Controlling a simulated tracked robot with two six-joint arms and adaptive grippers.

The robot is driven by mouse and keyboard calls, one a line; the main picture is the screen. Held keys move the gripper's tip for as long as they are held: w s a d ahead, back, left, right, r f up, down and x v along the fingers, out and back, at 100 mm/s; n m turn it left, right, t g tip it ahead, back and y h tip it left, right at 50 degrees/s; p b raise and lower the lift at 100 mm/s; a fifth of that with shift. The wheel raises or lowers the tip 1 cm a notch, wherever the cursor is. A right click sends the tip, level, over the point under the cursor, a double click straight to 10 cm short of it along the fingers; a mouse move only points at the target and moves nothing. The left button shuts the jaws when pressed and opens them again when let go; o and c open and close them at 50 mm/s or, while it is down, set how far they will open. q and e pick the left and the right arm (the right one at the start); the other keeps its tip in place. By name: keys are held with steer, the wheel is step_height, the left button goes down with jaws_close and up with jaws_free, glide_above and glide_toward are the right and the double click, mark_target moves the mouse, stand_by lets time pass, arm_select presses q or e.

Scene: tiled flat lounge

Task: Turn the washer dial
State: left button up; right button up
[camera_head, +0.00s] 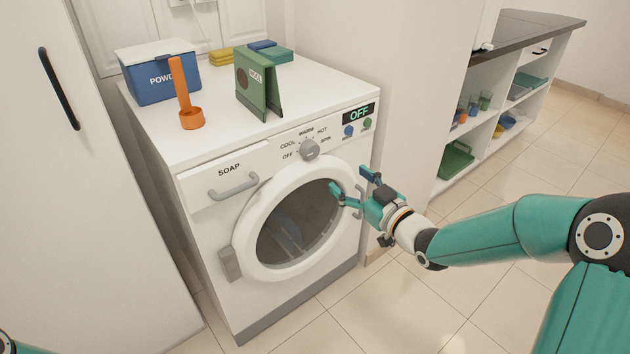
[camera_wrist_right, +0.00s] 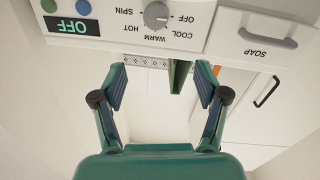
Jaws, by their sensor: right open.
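The washer (camera_head: 290,215) is white with a round glass door. Its grey dial (camera_head: 310,149) sits on the front panel among the labels OFF, COOL, WARM, HOT and SPIN. The dial also shows upside down at the top of the right wrist view (camera_wrist_right: 157,15). The display (camera_head: 359,114) reads OFF. My right gripper (camera_head: 350,186) is open and empty, in front of the door's right side, below and right of the dial. In the right wrist view its fingers (camera_wrist_right: 162,85) are apart with nothing between them. My left gripper is out of view.
On the washer top stand a blue powder box (camera_head: 160,77), an orange scoop (camera_head: 186,105) and a green folded WOOL card (camera_head: 257,85). The soap drawer (camera_head: 230,178) has a protruding handle. A tall white cabinet (camera_head: 90,180) stands left, a shelf unit (camera_head: 500,110) right.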

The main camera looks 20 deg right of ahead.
mark_target(312, 153)
arm_select(q)
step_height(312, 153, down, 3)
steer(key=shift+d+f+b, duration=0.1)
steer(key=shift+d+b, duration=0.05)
steer(key=shift+b, duration=0.7)
arm_select(e)
steer(key=x, duration=1.1)
steer(key=f+x, duration=0.1)
steer(key=x, duration=0.4)
steer(key=shift+w+d+f, duration=0.1)
steer(key=shift+w+d, duration=0.1)
steer(key=shift+w, duration=0.1)
steer(key=c, duration=1.1)
steer(key=shift+a, duration=0.4)
steer(key=shift+c, duration=0.2)
steer(key=shift+d, duration=0.2)
